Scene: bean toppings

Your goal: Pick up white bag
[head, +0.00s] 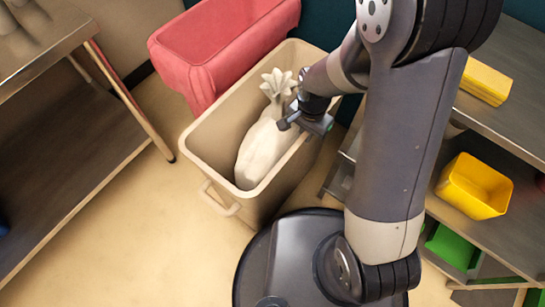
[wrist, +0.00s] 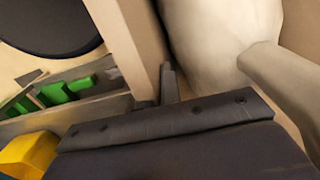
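The white bag (head: 262,148) stands inside a beige bin (head: 192,143), with its gathered, frilled top (head: 277,84) pointing up toward the back. My gripper (head: 290,123) is over the bin's right side, beside the bag's upper part. In the wrist view the bag (wrist: 215,35) fills the upper right, with a narrower part of it stretching to the right. My gripper's fingers (wrist: 168,84) are together near the middle of the gripper bar, with no bag material visible between them. They look apart from the bag's neck; whether they touch its side cannot be told.
A red bin (head: 215,50) stands behind the beige bin. A metal shelf at right holds a yellow bin (head: 474,187), a yellow stack (head: 485,82) and a green container (head: 450,245). A metal table (head: 45,45) stands at left. Floor in front is clear.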

